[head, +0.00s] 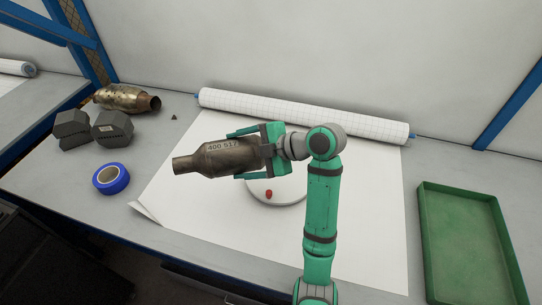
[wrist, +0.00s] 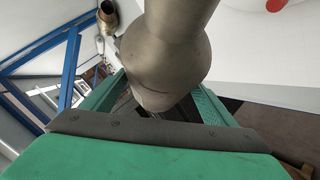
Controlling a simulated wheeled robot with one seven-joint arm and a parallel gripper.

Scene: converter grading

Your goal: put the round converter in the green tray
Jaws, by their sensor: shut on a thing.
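A brownish metal converter (head: 215,160) with a round body, a narrow neck and the marking "400 517" is held sideways between the fingers of my gripper (head: 238,155). It appears raised above the white paper. In the wrist view the converter (wrist: 165,50) fills the top middle between the green fingers of my gripper (wrist: 150,105). The green tray (head: 465,245) lies empty at the right of the table, well apart from the gripper. Another metal converter (head: 126,98), stained brown and yellowish, lies at the back left; it also shows in the wrist view (wrist: 107,18).
Dark grey blocks (head: 92,129) and a blue tape roll (head: 111,179) are at the left. A white disc with a red knob (head: 268,194) is below my gripper. A paper roll (head: 305,115) lies along the back. Bare paper (head: 375,220) lies between my arm and the tray.

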